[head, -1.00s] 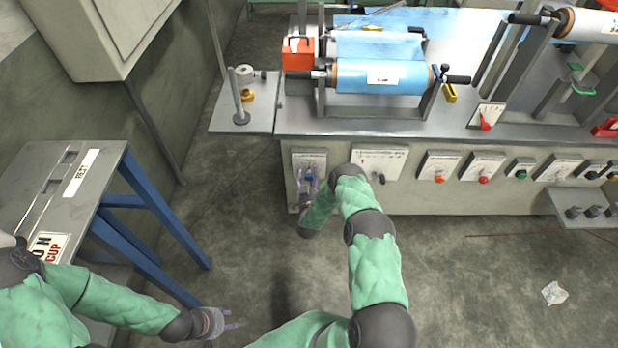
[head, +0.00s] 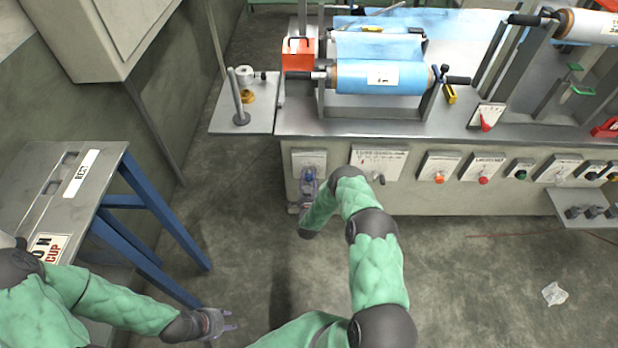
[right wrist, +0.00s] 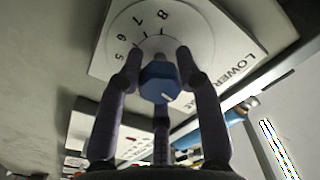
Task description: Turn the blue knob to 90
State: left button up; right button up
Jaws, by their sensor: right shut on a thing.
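The blue knob (right wrist: 160,82) sits on a white round dial plate (right wrist: 115,30) in the right wrist view, with the digits 5 to 8 readable and the word LOWER beside it. A small white mark shows on the knob's near face. My right gripper (right wrist: 158,66) is shut on the knob, with fingers on both sides and one below. In the head view the knob (head: 309,173) is small at the bench's left front, with my right gripper (head: 308,182) at it. Its dial is partly hidden there. My left gripper (head: 230,320) is open and empty over the floor.
More panels with knobs, such as an orange knob (head: 439,177) and a red knob (head: 483,179), run along the bench front to the right. A blue film roll (head: 350,78) is on the bench top. A blue-legged table (head: 120,155) stands at left. The floor between is clear.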

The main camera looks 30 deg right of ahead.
jog(key=m, duration=0.4)
jog(key=shift+m, duration=0.3)
jog(key=m, duration=0.3)
jog(key=shift+m, duration=0.3)
jog(key=m, duration=0.7)
jog(key=o, duration=1.2)
jog(key=shift+c, duration=0.2)
jog(key=shift+s, duration=0.1)
jog(key=v, duration=1.2)
